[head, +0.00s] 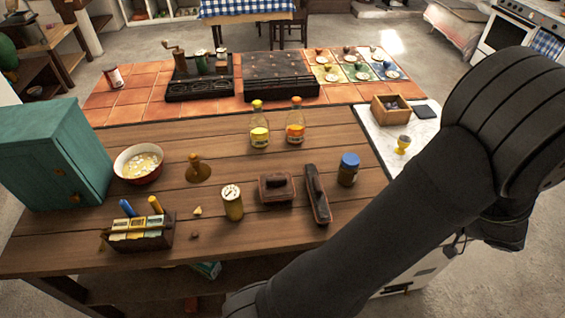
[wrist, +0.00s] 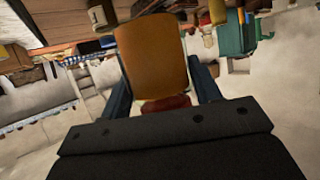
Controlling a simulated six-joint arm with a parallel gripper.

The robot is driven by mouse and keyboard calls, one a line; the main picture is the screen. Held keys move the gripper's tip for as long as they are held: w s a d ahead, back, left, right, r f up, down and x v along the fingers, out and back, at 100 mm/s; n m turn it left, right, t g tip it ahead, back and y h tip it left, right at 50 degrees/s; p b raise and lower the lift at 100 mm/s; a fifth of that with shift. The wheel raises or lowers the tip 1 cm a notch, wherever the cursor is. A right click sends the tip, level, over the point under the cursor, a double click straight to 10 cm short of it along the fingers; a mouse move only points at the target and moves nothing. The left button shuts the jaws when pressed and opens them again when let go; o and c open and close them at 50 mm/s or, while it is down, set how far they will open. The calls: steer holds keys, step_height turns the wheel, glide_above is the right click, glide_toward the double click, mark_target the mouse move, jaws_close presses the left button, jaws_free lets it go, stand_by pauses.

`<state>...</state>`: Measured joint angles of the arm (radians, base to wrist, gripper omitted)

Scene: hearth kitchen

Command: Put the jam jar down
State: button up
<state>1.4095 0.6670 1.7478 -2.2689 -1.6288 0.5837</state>
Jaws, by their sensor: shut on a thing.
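The jam jar (wrist: 152,55) shows in the wrist view as an amber-orange body with a dark red part at its lower end. My gripper (wrist: 158,72) is shut on it, one dark finger on each side. The jar is held in the air, with floor and furniture far behind it. In the head view my black arm crosses the right side. My gripper and the held jar do not show there.
A white marble surface (head: 415,128) at right holds a wooden box (head: 396,110) and an egg cup.

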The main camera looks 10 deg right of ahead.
steer(key=shift+s+a+r, duration=0.1)
steer(key=shift+s+a, duration=0.25)
steer(key=shift+a, duration=0.05)
steer(key=shift+w+a+f, duration=0.6)
steer(key=shift+w+f, duration=1.25)
steer(key=shift+w+a+f, duration=0.55)
steer(key=shift+w+f, duration=1.25)
steer(key=shift+w, duration=0.1)
steer(key=shift+w+a+f, duration=0.6)
steer(key=shift+w+f, duration=1.25)
steer(key=o, duration=1.3)
steer(key=shift+f, duration=0.15)
